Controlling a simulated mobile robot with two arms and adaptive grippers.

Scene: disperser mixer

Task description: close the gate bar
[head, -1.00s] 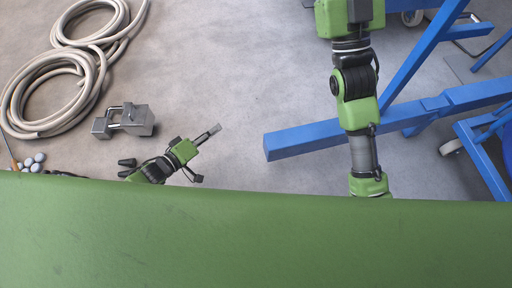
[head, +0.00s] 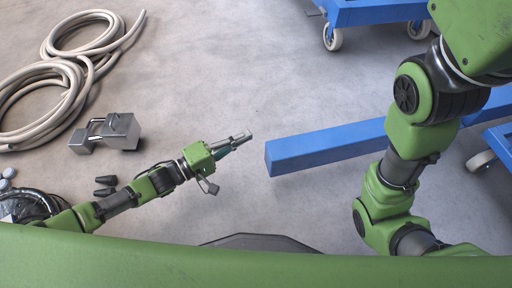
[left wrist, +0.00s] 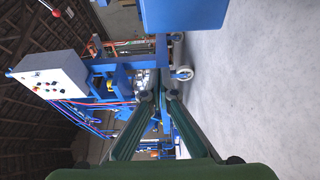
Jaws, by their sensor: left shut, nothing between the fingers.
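A long blue square-section bar (head: 325,146), which looks like the gate bar, reaches in from the right in the head view. Its free end is at the left, and my right arm hides part of it. My left gripper (head: 248,136) is shut and empty, a little left of that end, with a small gap between them in the picture. In the left wrist view the fingers (left wrist: 160,97) point forward. A blue block at the top, probably the bar (left wrist: 195,15), lies above the fingertips. My right gripper is out of view.
A blue wheeled frame (head: 375,11) stands at the top right. Coiled hose (head: 70,70) and a metal weight (head: 122,131) lie on the floor at left. A white control box (left wrist: 48,76) shows in the left wrist view. The floor between is clear.

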